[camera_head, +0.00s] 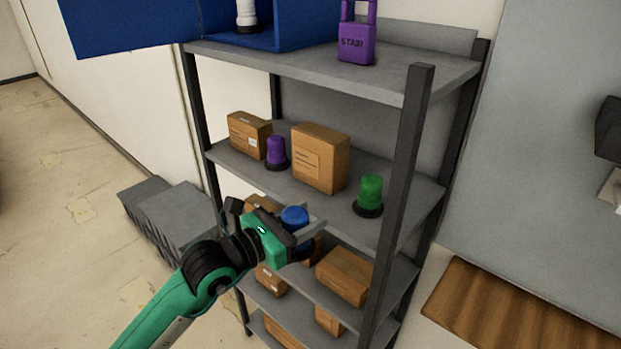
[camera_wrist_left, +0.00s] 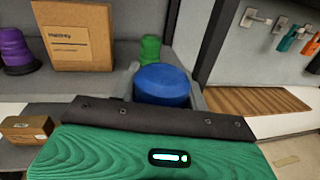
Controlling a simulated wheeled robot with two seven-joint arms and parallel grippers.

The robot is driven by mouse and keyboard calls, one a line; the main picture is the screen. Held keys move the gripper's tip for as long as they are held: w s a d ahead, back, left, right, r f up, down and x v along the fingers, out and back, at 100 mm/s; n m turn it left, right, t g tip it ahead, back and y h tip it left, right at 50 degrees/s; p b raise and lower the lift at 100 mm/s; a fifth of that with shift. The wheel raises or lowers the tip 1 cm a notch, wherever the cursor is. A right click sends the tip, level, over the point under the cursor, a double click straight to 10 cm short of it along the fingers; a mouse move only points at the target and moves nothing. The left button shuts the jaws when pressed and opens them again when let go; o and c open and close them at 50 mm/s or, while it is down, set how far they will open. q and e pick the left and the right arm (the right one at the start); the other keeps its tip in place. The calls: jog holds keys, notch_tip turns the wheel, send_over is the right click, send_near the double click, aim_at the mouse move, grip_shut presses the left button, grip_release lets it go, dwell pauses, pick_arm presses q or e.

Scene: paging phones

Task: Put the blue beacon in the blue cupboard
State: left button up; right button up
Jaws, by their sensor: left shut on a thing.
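The blue beacon (camera_head: 294,216) is between the fingers of my left gripper (camera_head: 308,236), which is shut on it in front of the shelf rack. Its blue dome (camera_wrist_left: 162,86) also shows in the left wrist view, with its lower part hidden behind the gripper. The blue cupboard (camera_head: 300,25) stands on the top shelf with its door (camera_head: 130,22) swung open to the left. A white object (camera_head: 246,14) is inside it; the cupboard's top is cut off. My right gripper is not in view.
A purple beacon (camera_head: 276,152), a green beacon (camera_head: 369,193) and cardboard boxes (camera_head: 320,158) stand on the middle shelf. A purple padlock-shaped object (camera_head: 357,42) marked STAIR stands right of the cupboard. Dark rack posts (camera_head: 400,190) edge the shelves. Grey boxes (camera_head: 175,215) are on the floor at left.

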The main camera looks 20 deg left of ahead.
pick_arm(q)
notch_tip(320, 180, down, 12)
jog(key=s+a, duration=0.1)
jog(key=shift+s+a+f+n+y, duration=0.25)
jog(key=shift+s+n+y, duration=0.05)
jog(key=shift+s, duration=0.05)
